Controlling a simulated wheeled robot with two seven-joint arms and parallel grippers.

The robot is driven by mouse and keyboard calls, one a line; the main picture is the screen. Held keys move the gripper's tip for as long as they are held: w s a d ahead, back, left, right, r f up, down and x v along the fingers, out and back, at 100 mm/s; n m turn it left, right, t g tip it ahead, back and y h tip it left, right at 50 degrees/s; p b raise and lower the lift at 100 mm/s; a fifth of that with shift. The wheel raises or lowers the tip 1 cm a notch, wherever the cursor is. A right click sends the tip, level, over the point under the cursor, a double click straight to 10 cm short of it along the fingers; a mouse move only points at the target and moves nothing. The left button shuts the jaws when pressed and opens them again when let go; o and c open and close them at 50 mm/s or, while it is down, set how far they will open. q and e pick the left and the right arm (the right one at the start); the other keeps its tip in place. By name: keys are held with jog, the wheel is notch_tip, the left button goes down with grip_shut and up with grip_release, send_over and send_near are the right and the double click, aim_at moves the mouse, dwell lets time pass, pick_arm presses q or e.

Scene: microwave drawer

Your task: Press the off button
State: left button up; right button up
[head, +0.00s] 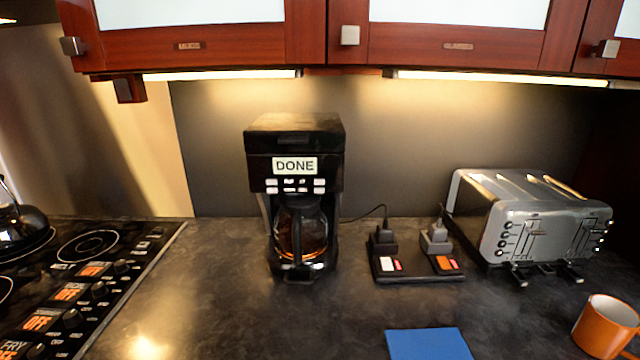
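A black coffee maker (295,150) stands on the counter near the middle of the head view. Its display (294,165) reads "DONE". A group of small pale buttons (295,185) sits just below the display; their labels are too small to read, so I cannot tell which is the off button. A glass carafe (301,235) with dark brown liquid sits under the buttons. Neither of my grippers is in view, and nothing covers the front of the coffee maker.
Right of the coffee maker, a black socket block (410,276) holds two plugs. A silver toaster (530,222), orange mug (606,326) and blue mat (428,344) are further right or nearer. A stove (75,280) is at left. Cabinets (240,40) hang above.

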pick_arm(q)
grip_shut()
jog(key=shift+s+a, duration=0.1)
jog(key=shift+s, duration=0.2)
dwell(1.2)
